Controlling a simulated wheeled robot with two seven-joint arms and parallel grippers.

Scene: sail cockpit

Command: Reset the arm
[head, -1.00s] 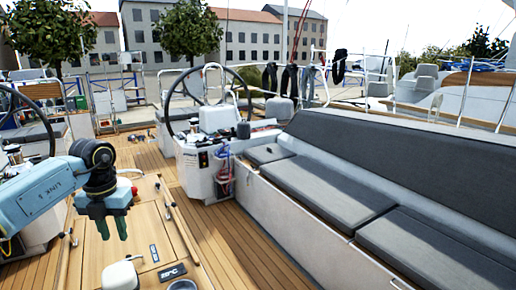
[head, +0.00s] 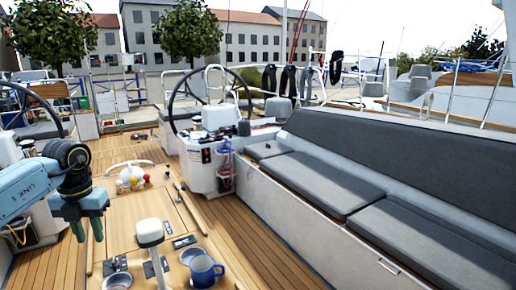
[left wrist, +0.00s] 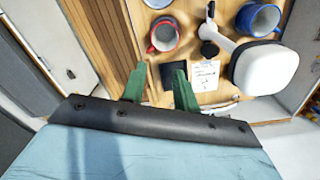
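My left gripper (head: 88,228) hangs at the left of the head view, its two green fingers pointing down and apart. In the left wrist view the gripper (left wrist: 159,72) is open with nothing between its fingers. It is in front of the wooden cockpit table (head: 135,212), and no contact with anything shows. My right gripper is in neither view.
A blue mug (head: 206,270), a white rounded device (head: 150,232) and a round dish (head: 117,281) are on the table. A red-rimmed mug (left wrist: 162,38) shows in the wrist view. A steering wheel (head: 172,110) and cushioned bench (head: 315,185) lie beyond. Deck is clear right of the table.

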